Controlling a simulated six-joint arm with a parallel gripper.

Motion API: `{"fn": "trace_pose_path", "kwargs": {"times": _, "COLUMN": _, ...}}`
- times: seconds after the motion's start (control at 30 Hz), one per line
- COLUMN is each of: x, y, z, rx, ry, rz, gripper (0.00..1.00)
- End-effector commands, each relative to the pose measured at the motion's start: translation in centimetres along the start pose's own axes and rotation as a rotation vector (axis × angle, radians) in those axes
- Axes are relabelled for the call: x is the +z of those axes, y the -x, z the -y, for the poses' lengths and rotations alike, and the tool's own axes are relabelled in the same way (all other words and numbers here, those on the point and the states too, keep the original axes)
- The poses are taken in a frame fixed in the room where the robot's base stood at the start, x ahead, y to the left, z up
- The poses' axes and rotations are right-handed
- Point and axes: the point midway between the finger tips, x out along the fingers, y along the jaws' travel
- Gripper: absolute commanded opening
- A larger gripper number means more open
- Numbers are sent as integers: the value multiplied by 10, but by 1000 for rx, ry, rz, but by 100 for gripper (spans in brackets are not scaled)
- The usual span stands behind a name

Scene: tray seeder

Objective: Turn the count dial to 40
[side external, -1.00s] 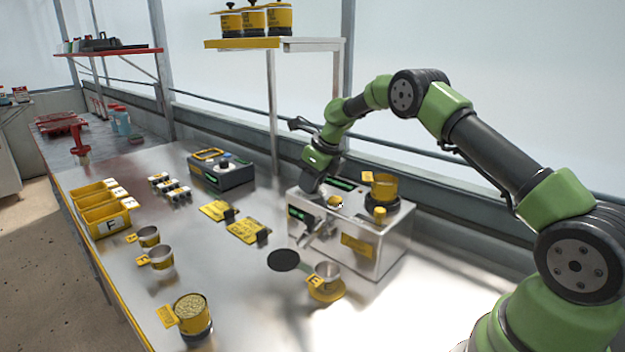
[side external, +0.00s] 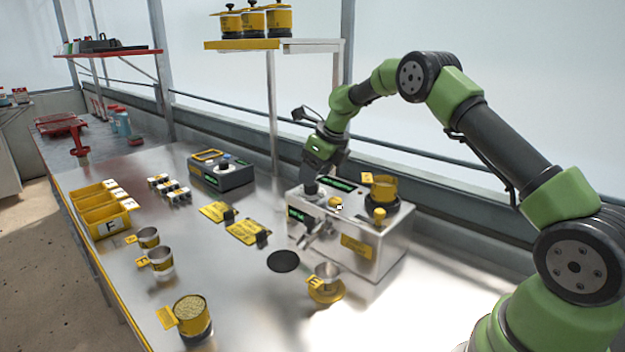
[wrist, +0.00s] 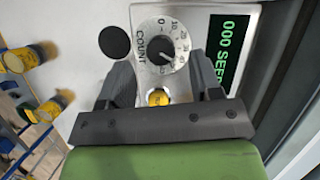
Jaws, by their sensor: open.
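The count dial (wrist: 162,48) is a dark round knob in a pale numbered ring marked COUNT, at the upper middle of the wrist view. Its exact setting is too small to read. My gripper (wrist: 162,66) is open and empty, with one finger on each side of the lower dial area. In the side view my gripper (side external: 313,172) is above the left part of the metal seeder box (side external: 375,262). I cannot tell whether the fingers touch the dial. The green display (wrist: 236,50) beside the dial reads 000 SEED, its end cut off.
A yellow button (wrist: 158,97) lies between the finger bases. A yellow hopper (side external: 384,188) stands on the box's right side. A metal cup (side external: 327,278) stands before the box, near a black disc (side external: 284,261). Yellow plates (side external: 247,232) lie to the left.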

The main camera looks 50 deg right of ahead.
Motion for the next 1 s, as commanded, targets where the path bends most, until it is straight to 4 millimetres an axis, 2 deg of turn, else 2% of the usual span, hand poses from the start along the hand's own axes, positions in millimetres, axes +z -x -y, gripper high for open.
{"fn": "trace_pose_path", "kwargs": {"times": 0.03, "x": 1, "y": 13, "z": 1, "rx": -3, "ry": -1, "rz": 5, "gripper": 59}}
{"fn": "trace_pose_path", "kwargs": {"times": 0.1, "x": 1, "y": 27, "z": 1, "rx": -2, "ry": -1, "rz": 4, "gripper": 59}}
{"fn": "trace_pose_path", "kwargs": {"times": 0.33, "x": 0, "y": 62, "z": 0, "rx": -2, "ry": -1, "rz": 3, "gripper": 59}}
{"fn": "trace_pose_path", "kwargs": {"times": 0.5, "x": 0, "y": 70, "z": 0, "rx": -1, "ry": -1, "rz": 1, "gripper": 59}}
{"fn": "trace_pose_path", "kwargs": {"times": 0.9, "x": 0, "y": 70, "z": 0, "rx": 0, "ry": -2, "rz": 2, "gripper": 59}}
{"fn": "trace_pose_path", "kwargs": {"times": 1.0, "x": 8, "y": 76, "z": -7, "rx": 15, "ry": -39, "rz": 46, "gripper": 59}}
